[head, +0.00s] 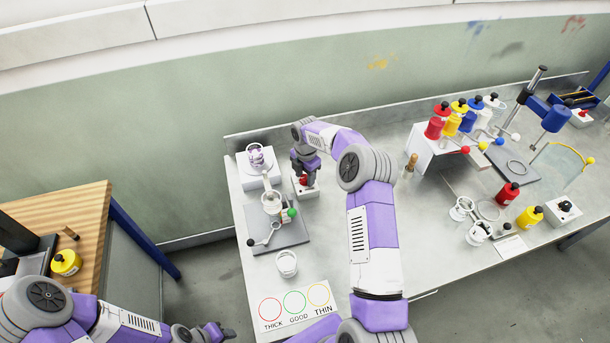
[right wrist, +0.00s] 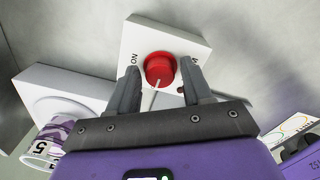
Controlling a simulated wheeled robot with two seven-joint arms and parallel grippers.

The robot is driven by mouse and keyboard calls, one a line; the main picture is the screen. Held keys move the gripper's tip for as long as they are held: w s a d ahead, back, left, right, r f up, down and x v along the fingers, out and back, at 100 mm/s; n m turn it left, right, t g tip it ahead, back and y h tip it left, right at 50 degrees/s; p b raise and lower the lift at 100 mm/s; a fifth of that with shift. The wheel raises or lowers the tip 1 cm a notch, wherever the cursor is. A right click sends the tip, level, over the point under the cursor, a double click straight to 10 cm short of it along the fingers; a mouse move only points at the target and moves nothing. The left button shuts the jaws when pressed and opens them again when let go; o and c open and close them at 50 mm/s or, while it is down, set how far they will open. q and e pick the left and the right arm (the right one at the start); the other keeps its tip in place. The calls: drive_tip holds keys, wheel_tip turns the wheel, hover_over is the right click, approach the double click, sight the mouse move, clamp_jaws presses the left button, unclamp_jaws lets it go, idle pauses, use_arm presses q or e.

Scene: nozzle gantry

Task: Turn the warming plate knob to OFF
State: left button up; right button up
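A red knob (right wrist: 160,69) sits on a white box (right wrist: 187,39) in the right wrist view. "ON" is printed left of the knob; the lettering on its right is partly hidden by a finger. A pale pointer line on the knob points toward my gripper. My right gripper (right wrist: 165,92) is open, one finger on each side of the knob, with small gaps showing. In the head view my right gripper (head: 304,172) points down over the red knob (head: 303,181). My left gripper (head: 217,332) is low at the left, away from the table; its opening is unclear.
A white block with a purple-marked cup (head: 256,155) stands left of the knob box. A dark plate (head: 280,236) with a stand lies in front. A white cup (head: 287,263) and a THICK/GOOD/THIN card (head: 296,306) are nearer. Bottles and a black-knob box (head: 563,207) are right.

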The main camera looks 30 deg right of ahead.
sight(305, 177)
drive_tip(key=shift+o, duration=0.5)
wheel_tip(305, 177, up, 8)
drive_tip(key=shift+f, duration=0.2)
idle(0.3)
